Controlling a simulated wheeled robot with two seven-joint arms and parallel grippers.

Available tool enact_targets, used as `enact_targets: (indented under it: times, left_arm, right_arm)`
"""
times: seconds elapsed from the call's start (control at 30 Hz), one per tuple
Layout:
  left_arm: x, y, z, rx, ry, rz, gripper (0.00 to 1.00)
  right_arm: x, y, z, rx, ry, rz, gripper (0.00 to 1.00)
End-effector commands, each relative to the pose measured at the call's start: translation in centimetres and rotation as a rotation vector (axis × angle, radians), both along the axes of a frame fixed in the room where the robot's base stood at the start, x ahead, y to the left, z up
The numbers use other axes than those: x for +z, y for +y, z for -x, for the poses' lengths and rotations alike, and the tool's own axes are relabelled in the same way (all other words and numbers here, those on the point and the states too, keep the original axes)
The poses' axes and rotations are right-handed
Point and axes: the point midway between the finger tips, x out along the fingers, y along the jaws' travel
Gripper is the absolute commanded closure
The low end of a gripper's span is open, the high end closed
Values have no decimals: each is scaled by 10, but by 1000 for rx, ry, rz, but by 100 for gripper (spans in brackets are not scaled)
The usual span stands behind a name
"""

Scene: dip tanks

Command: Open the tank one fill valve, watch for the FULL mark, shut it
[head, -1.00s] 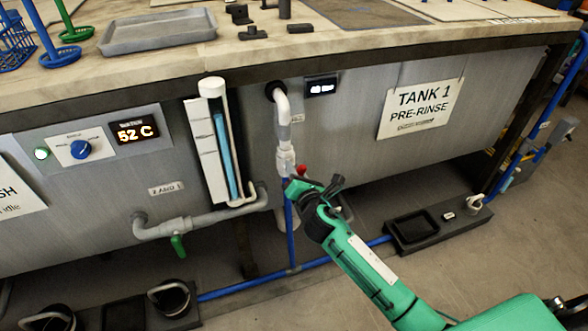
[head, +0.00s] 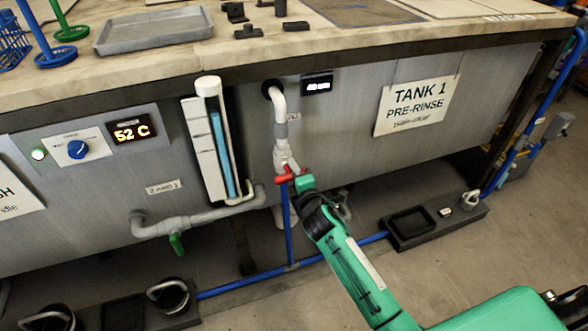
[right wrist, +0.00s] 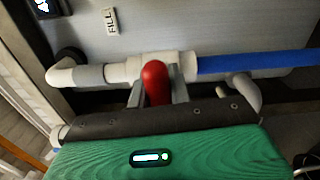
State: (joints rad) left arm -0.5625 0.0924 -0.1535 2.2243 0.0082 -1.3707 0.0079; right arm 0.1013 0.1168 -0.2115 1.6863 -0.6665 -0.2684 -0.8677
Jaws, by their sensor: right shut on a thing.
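The tank one fill valve is on a white pipe (head: 280,130) on the tank front, left of the "TANK 1 PRE-RINSE" sign (head: 417,101). Its red handle (head: 284,178) lies crosswise to the pipe in the head view. The handle (right wrist: 155,82) also shows in the right wrist view, between the fingers below the "FILL" label (right wrist: 111,21). My right gripper (head: 296,180) is shut on it. A level gauge (head: 207,88) left of the valve shows a blue column reaching well up; no FULL mark is readable. My left gripper is out of view.
A grey drain pipe with a green-handled valve (head: 177,244) sits lower left. A blue pipe (head: 235,286) runs along the floor. A "52 C" display (head: 132,129) and blue knob (head: 78,149) are on the left panel. Floor at right is open.

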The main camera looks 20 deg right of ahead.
Motion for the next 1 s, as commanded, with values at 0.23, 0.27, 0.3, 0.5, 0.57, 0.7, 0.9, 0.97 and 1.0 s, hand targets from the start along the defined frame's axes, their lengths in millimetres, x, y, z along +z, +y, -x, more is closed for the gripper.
enact_targets:
  times: [0.23,0.27,0.3,0.5,0.57,0.7,0.9,0.97,1.0]
  left_arm:
    - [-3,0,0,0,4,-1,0]
    - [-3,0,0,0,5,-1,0]
    - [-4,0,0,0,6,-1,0]
    - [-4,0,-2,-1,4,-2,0]
    - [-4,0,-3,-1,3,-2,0]
    - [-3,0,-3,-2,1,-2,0]
    - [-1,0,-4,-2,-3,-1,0]
    - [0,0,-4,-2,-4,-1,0]
    - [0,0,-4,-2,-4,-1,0]
  right_arm:
    - [-2,0,0,-1,6,-79,100]
    - [-2,0,0,-1,6,-84,100]
    - [-2,0,0,-1,6,-89,100]
    - [-3,0,0,-1,6,-101,100]
    - [-3,0,0,0,6,-101,100]
    - [-3,0,0,0,6,-101,100]
    - [-3,0,0,0,6,-100,58]
    - [-3,0,0,0,5,-99,58]
    - [-2,0,0,0,5,-99,58]
